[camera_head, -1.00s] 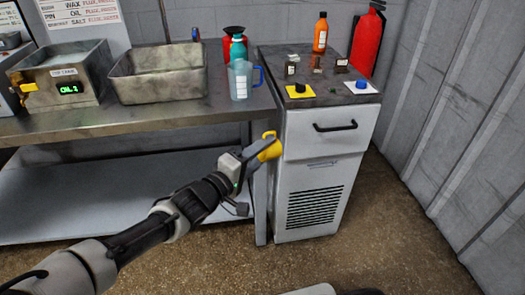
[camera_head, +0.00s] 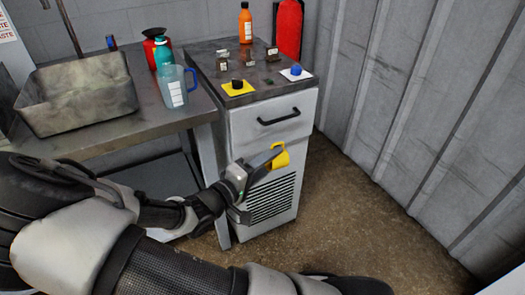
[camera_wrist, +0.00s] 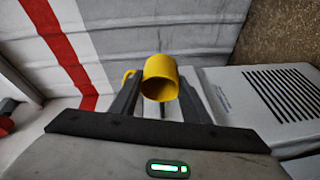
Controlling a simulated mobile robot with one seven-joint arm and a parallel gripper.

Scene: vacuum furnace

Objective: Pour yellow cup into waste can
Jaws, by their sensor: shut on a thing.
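The yellow cup (camera_head: 280,157) is in my gripper (camera_head: 268,157), in front of the white cabinet's vented front in the head view. In the wrist view the yellow cup (camera_wrist: 160,78) sits between the two dark fingers of my gripper (camera_wrist: 160,95), with its open mouth facing the camera and its handle on the left. My gripper is shut on it. What is inside the cup cannot be made out. No waste can is clearly identifiable in either view.
A blue jug (camera_head: 174,88) and grey basin (camera_head: 77,95) stand on the bench. Floor to the right (camera_head: 345,215) is clear.

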